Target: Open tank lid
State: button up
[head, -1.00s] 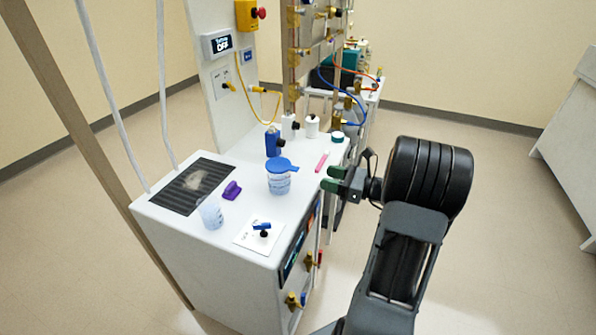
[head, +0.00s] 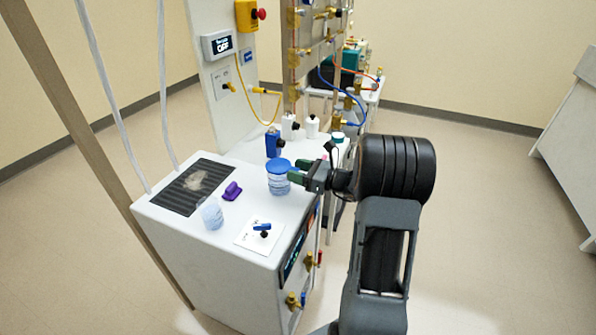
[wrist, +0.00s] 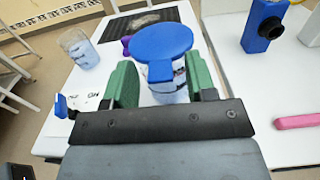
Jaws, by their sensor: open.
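The tank (head: 278,187) is a clear cup with pale blue contents and a round blue lid (head: 278,166), standing upright on the white bench top. The lid lies flat over its mouth and looks closed. In the wrist view the lid (wrist: 163,43) and the tank's upper side (wrist: 168,90) show just ahead of my gripper. My gripper (head: 297,174) comes in from the right, close beside the tank. In the wrist view its green fingers are apart, one on each side of the tank's near side, and hold nothing. Whether a finger touches the tank I cannot tell.
On the white bench (head: 225,258) are a second clear cup (head: 212,216), a purple block (head: 232,190), a plate with a small blue-handled valve (head: 262,230) and a dark grille (head: 185,187). A blue bottle (head: 273,143) stands behind the tank. A pink stick (wrist: 297,121) lies to the right.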

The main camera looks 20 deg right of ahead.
jog(key=shift+c, duration=0.4)
grip_shut()
jog(key=shift+r, duration=0.15)
